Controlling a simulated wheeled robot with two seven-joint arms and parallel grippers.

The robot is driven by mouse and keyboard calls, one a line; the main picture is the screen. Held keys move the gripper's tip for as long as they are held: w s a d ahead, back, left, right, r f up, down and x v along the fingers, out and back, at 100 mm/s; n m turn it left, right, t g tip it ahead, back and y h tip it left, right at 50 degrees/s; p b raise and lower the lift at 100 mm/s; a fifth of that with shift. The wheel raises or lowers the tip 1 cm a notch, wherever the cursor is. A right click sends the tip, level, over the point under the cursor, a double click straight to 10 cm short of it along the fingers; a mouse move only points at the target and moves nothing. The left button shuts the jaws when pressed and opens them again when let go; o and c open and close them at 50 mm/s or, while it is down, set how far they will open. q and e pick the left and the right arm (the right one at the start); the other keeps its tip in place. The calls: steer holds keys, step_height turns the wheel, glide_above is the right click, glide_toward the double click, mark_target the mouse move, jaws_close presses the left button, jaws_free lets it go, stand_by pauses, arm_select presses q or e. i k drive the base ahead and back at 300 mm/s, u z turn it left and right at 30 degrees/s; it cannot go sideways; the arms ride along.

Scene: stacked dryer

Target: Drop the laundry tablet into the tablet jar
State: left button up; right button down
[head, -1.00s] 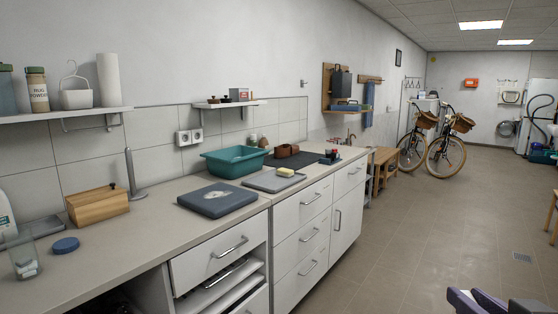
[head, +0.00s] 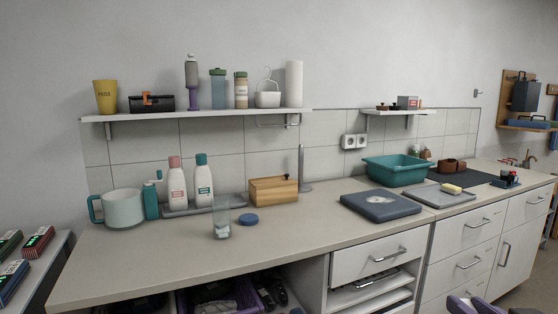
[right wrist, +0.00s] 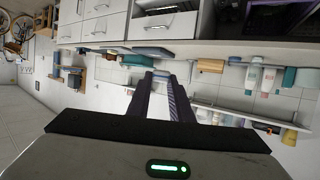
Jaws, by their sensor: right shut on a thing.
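The clear tablet jar (head: 221,231) stands upright and open on the worktop, with pale tablets in its bottom. A round blue lid (head: 248,219) lies beside it to the right. My right gripper (head: 474,303) shows at the bottom right edge of the head view, well right of the jar and in front of the drawers. In the right wrist view its two dark fingers (right wrist: 161,76) are close together. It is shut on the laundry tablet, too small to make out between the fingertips. My left gripper is not in view.
A wooden box (head: 273,191) and two detergent bottles (head: 177,184) stand behind the jar. A pale teal pitcher (head: 123,208) is to its left, a blue scale (head: 380,206) to its right. The worktop in front of the jar is clear. A loaded shelf (head: 215,113) hangs above.

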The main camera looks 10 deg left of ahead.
mark_target(222, 226)
steer(key=u, duration=1.05)
steer(key=i, duration=1)
